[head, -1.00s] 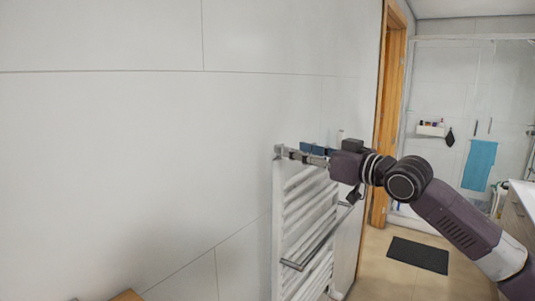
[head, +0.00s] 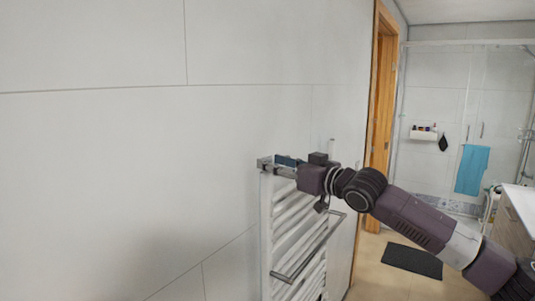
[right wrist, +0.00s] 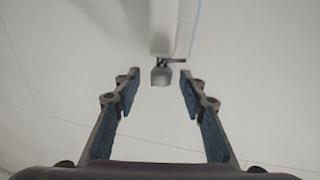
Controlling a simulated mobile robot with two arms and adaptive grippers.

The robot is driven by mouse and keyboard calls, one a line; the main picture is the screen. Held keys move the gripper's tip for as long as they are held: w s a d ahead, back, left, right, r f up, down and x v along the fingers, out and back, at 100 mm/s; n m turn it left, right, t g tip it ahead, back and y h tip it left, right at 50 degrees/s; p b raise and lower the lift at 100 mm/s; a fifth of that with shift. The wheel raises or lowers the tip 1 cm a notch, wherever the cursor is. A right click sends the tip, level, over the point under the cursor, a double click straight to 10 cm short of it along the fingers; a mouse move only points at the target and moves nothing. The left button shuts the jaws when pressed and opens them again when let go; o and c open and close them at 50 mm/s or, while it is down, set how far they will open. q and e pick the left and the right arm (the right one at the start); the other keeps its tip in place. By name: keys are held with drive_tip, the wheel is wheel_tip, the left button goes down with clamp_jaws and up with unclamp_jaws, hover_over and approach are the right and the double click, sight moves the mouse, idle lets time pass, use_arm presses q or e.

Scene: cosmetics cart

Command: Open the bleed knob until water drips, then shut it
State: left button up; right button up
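A white ladder-style towel radiator (head: 284,234) stands against the wall in the head view. My right gripper (head: 268,163) is at its top left corner, seen from the side. In the right wrist view, a small grey knob (right wrist: 160,76) sits at the end of a pale radiator part (right wrist: 163,30). My right gripper (right wrist: 160,78) is open, with one blue-padded finger on each side of the knob and a visible gap to both. The knob lies about level with the fingertips. No water shows. My left gripper is not in view.
A grey towel bar (head: 312,248) sticks out from the radiator front, below my right arm. A wooden door frame (head: 380,110) stands to the right. A dark mat (head: 411,261) lies on the floor. A blue towel (head: 471,170) hangs by the shower.

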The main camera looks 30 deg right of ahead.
drive_tip(key=shift+w+a+r+p, duration=0.1)
drive_tip(key=shift+w+r+p, duration=0.2)
drive_tip(key=shift+w, duration=0.25)
drive_tip(key=shift+w+a+f+p, duration=0.1)
drive_tip(key=shift+w+f+p, duration=0.05)
drive_tip(key=shift+w, duration=0.25)
drive_tip(key=shift+w+a+f+p, duration=0.1)
drive_tip(key=shift+w+p, duration=0.05)
drive_tip(key=shift+w, duration=0.2)
clamp_jaws()
